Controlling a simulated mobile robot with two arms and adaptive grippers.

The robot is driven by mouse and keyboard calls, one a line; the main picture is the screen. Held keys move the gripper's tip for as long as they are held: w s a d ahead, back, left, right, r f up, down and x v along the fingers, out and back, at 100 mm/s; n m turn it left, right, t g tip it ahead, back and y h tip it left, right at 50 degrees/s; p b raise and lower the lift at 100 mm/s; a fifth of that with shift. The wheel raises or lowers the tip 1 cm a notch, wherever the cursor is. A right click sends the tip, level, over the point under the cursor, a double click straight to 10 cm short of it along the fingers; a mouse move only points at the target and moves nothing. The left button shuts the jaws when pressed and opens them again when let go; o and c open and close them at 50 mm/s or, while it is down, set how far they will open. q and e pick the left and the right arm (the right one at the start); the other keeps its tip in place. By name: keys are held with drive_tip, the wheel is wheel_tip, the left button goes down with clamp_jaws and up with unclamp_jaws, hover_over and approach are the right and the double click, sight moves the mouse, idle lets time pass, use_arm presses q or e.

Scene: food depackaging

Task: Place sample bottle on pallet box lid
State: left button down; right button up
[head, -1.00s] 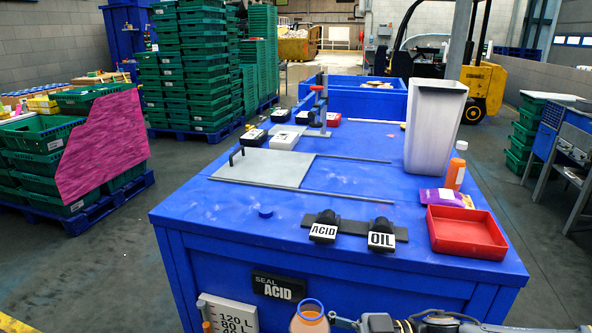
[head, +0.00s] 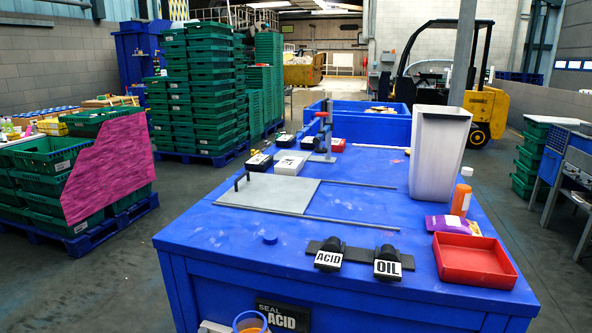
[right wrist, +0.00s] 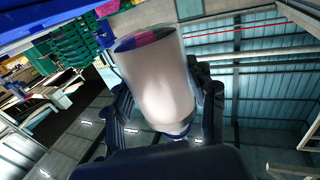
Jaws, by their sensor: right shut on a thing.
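The sample bottle (right wrist: 155,85) is pale and translucent in the right wrist view, tilted between the two dark fingers of my right gripper (right wrist: 165,95), which is shut on it. My left gripper is not in view.

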drive_tip(key=d+f+m+t+h, duration=0.3)
drive_tip(key=d+f+m+h, duration=0.2)
drive_tip(key=d, duration=0.7)
drive_tip(key=d+f+m+t+h, duration=0.4)
drive_tip(key=d+f+h, duration=0.5)
drive_tip(key=d, duration=0.3)
drive_tip(key=shift+s+m+h, duration=0.15)
drive_tip(key=shift+m+h, duration=0.15)
drive_tip(key=shift+m, duration=0.6)
drive_tip(key=shift+d+f, duration=0.1)
